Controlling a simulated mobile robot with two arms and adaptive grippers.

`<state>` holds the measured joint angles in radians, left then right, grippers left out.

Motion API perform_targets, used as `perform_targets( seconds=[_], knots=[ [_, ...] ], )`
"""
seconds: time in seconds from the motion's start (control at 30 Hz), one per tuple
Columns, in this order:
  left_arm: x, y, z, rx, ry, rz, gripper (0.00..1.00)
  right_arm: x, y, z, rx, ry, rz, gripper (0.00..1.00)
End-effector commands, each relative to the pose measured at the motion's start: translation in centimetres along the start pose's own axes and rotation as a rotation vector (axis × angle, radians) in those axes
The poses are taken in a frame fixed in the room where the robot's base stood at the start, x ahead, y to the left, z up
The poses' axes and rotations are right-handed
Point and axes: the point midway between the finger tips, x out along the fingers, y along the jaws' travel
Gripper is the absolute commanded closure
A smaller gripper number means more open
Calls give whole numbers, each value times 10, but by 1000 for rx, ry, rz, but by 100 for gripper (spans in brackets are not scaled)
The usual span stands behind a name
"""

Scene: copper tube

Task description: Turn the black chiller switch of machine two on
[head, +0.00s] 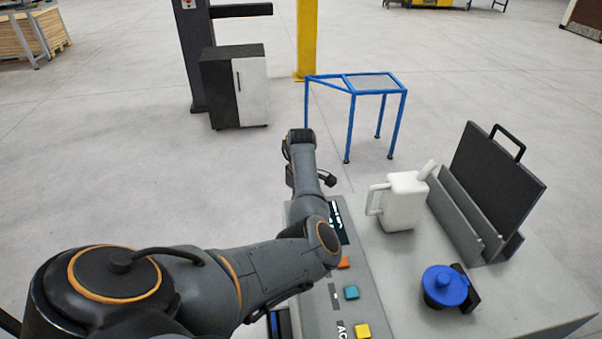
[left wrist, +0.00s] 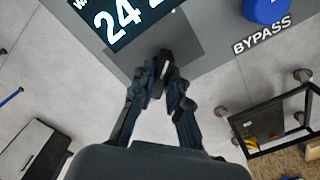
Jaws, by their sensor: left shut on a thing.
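My left gripper (left wrist: 160,82) is over the grey control panel (left wrist: 205,35) in the left wrist view. Its two fingers close from both sides on a small black part, which looks like the black chiller switch (left wrist: 163,58). The fingers cover much of it, and I cannot read whether it is on or off. In the head view my left arm reaches forward along the panel's left side, and its fingertips are hidden there. My right gripper is not in view.
A lit display (left wrist: 118,18) and a blue knob by BYPASS lettering (left wrist: 263,39) flank the switch. Coloured buttons (head: 351,292) line the console. A white jug (head: 403,203), a blue-lidded cup (head: 444,288) and a rack (head: 463,215) stand right. A blue frame stand (head: 351,95) is beyond.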

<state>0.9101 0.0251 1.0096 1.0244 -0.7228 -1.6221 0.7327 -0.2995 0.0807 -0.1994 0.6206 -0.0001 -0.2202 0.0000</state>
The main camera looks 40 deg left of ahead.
Motion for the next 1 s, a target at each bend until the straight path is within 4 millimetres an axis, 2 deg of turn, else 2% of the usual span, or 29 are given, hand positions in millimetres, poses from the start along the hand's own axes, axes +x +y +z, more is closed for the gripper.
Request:
perform_targets(
  seconds=[0.03, 0.3, 0.87, 0.9, 1.0],
  knots=[
    [-2, -1, 0, 29, -2, -4, 100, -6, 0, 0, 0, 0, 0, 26],
    [0, -1, 1, 130, -4, -2, 100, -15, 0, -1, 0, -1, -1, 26],
    [2, 0, 2, 160, -4, -2, 100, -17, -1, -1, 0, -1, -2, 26],
    [2, 0, 2, 160, -4, -2, 79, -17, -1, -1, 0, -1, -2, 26],
    [1, 0, 1, 159, -3, -2, 62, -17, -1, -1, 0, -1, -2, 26]
  ],
)
